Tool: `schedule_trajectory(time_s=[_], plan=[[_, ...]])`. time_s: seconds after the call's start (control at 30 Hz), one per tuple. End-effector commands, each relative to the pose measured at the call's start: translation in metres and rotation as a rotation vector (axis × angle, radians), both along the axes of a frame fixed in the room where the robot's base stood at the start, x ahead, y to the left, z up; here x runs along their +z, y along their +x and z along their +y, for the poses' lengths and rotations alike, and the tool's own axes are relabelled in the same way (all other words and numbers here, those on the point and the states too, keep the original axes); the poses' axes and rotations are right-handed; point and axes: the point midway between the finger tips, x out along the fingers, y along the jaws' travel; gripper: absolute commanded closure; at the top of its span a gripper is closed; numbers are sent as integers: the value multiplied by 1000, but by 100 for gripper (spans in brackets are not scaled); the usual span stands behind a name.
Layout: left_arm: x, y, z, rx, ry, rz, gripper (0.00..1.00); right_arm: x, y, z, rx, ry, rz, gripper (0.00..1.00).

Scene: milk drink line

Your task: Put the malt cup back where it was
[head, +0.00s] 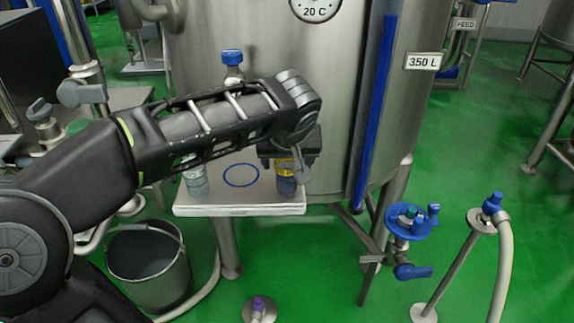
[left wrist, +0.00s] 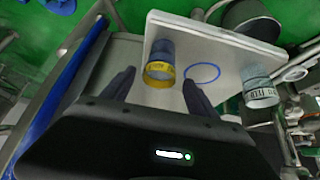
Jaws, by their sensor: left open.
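The cup with a yellow band (head: 286,184), which I take to be the malt cup, stands at the right of a small white shelf (head: 240,210). It is right of an empty blue ring (head: 241,175) drawn on the shelf. In the left wrist view the yellow-banded cup (left wrist: 160,62) appears between the fingertips of my left gripper (left wrist: 159,78), with gaps beside it. The left gripper (head: 296,170) is open and partly hides the cup in the head view. The band's lettering is too small to read surely. My right gripper is out of view.
A second cup with a pale band (head: 196,183) stands at the shelf's left. The steel tank (head: 345,110) rises behind the shelf. A bucket (head: 148,265) and a blue valve (head: 412,222) are lower down.

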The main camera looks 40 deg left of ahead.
Motion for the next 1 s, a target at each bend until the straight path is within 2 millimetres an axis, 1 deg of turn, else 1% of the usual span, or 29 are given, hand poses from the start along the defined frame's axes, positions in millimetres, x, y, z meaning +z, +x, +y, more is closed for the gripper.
schedule_trajectory(time_s=[0.03, 0.1, 0.27, 1.0], plan=[[10, -4, -3, 0, -1, -2, 32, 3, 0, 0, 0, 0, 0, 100], [19, -9, -7, -1, 0, -1, 32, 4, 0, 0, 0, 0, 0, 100], [29, -15, -11, -1, 0, 0, 32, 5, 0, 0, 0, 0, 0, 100], [30, -16, -12, 0, -1, 1, 32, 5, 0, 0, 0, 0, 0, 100]])
